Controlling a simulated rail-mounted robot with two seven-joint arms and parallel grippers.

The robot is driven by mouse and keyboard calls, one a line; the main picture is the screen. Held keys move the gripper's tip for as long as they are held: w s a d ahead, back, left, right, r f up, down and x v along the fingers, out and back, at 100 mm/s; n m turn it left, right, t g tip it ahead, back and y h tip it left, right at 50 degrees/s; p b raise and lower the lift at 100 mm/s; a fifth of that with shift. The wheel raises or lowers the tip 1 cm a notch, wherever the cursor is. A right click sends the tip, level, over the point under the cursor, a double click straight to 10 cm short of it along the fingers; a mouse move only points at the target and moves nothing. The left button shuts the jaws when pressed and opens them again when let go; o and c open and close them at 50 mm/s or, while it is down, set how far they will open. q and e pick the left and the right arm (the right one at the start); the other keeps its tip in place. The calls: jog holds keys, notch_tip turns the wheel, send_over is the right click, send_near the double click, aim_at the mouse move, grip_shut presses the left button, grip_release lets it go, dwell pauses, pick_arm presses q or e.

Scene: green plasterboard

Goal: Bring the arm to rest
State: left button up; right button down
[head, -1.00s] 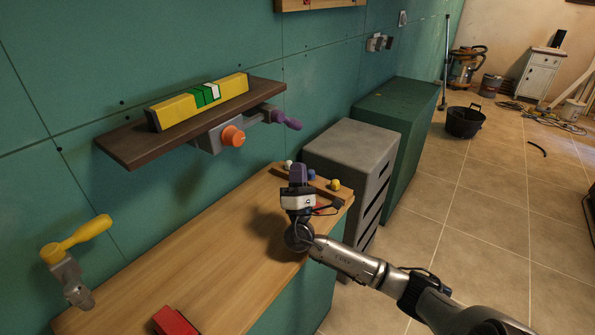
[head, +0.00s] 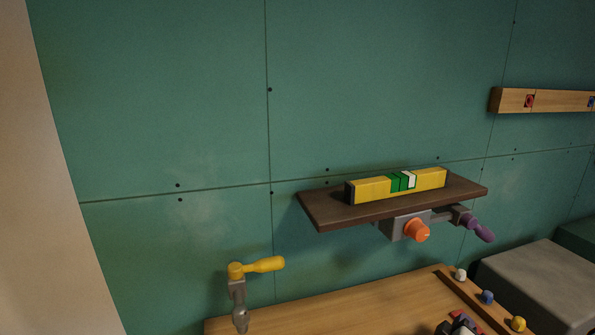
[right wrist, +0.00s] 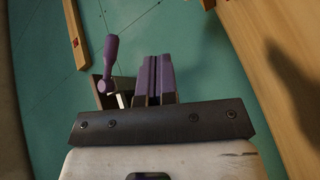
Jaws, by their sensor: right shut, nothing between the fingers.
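My right gripper (head: 460,320) shows only in part at the bottom edge of the head view, over the right end of the wooden bench (head: 370,305). In the right wrist view its two purple fingers (right wrist: 156,78) lie side by side, shut with nothing between them. A purple handle (right wrist: 111,62) appears left of the fingers there, apart from them. The same purple handle (head: 480,231) sits under the right end of the dark shelf (head: 325,212) in the head view. My left gripper is not in view.
A yellow level with green and white bands (head: 370,189) lies on the shelf, above an orange knob (head: 416,231). A yellow-handled tool (head: 262,265) stands at the left by the wall. Small white, blue and yellow knobs (head: 487,297) line the bench's right end, beside a grey cabinet (head: 540,285).

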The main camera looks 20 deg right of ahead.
jog(key=s+a+r+n+y+p, duration=0.1)
jog(key=s+a+r+y+p, duration=0.25)
jog(key=a+p, duration=0.35)
jog(key=s+a+r+y+p, duration=0.2)
jog(key=a+y+p, duration=0.35)
jog(key=a, duration=0.25)
jog(key=s+a+r+n+y+p, duration=0.1)
jog(key=s+a+r+y+p, duration=0.2)
jog(key=a+p, duration=0.45)
jog(key=s+a+r+g+y+p, duration=0.2)
jog(key=s+a+r+p, duration=0.2)
jog(key=p, duration=1)
jog(key=s+a+r+g+y+p, duration=0.1)
jog(key=s+a+r+p, duration=0.3)
jog(key=s+r+p, duration=0.7)
notch_tip(320, 180, up, 5)
jog(key=g+p, duration=0.1)
jog(key=p, duration=0.3)
jog(key=shift+a+f+m+y, duration=0.2)
jog(key=shift+a+m+y, duration=0.1)
jog(key=shift+m+y, duration=0.1)
jog(key=shift+s, duration=0.1)
